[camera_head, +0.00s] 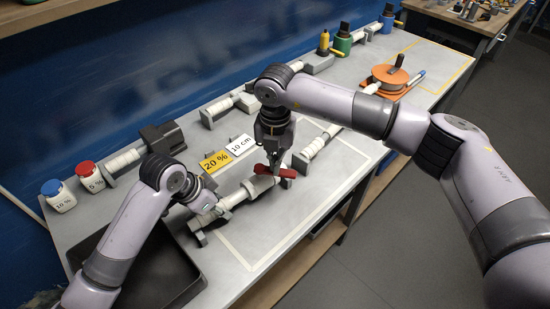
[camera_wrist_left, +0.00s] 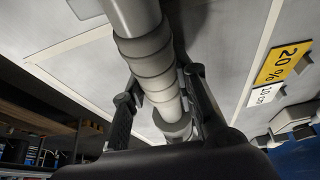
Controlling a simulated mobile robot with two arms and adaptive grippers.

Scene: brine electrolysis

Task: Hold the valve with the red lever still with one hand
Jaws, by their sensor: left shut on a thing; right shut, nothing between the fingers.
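The valve with the red lever (camera_head: 287,173) lies on the grey table, in line with a light grey pipe (camera_head: 234,198). My left gripper (camera_head: 218,208) is shut around this pipe assembly, at the near-left side of the lever. In the left wrist view its fingers (camera_wrist_left: 160,88) lie on both sides of the ribbed grey pipe (camera_wrist_left: 148,62). My right gripper (camera_head: 274,163) points down at the red lever, shut with nothing between its fingers. It partly hides the lever and valve body; whether it touches the lever I cannot tell.
A yellow "20 %" card (camera_head: 214,161) and white "10 cm" card (camera_head: 241,145) lie behind the valve. A dark tray (camera_head: 190,283) is at the near left, with blue-capped (camera_head: 57,194) and red-capped jars (camera_head: 90,176) beyond. An orange reel (camera_head: 390,76) stands further right.

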